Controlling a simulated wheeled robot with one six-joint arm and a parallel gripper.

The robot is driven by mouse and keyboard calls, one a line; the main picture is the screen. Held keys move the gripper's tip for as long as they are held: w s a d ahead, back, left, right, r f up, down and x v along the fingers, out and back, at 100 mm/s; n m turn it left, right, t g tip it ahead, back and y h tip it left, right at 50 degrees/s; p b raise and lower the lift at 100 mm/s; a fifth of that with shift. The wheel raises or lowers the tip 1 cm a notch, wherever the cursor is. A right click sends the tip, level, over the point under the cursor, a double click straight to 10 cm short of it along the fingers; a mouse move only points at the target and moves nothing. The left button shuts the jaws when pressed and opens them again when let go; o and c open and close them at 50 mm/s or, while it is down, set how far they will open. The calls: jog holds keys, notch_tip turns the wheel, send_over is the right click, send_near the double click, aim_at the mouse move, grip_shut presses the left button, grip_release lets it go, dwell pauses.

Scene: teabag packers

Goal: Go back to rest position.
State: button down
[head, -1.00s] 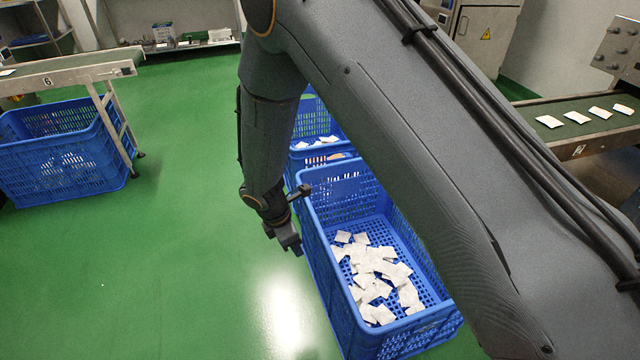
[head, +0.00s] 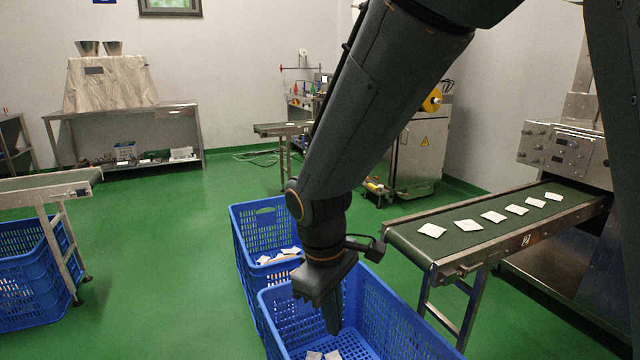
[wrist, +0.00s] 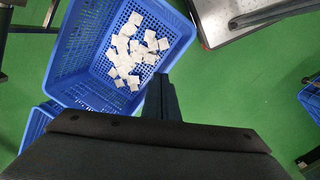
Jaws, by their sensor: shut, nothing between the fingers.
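My gripper (head: 332,312) hangs from the arm over the near blue crate (head: 400,318) in the head view, fingers pointing down. It is shut and holds nothing. In the wrist view my gripper (wrist: 163,98) also shows shut, at the near edge of the same crate (wrist: 68,62). White teabags (wrist: 135,48) lie in a loose pile on that crate's floor; only a few show at the bottom of the head view.
A second blue crate (head: 246,240) with some teabags stands behind the near one. A conveyor (head: 455,262) carrying several teabags runs at the right. Another conveyor (head: 50,190) and blue crate (head: 22,290) are at the left. Green floor between is clear.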

jog(key=s+d+r+m+y, duration=0.1)
jog(key=s+d+r+m, duration=0.3)
jog(key=s, duration=0.2)
jog(key=s+d+r+m+y, duration=0.1)
jog(key=s+d+r+m, duration=0.3)
jog(key=s, duration=0.2)
jog(key=d+r+m+p, duration=0.3)
jog(key=d+r+p, duration=0.5)
jog(key=p, duration=1)
jog(key=shift+d+r+h, duration=0.3)
jog(key=shift+d+r, duration=0.1)
jog(key=shift+r, duration=0.4)
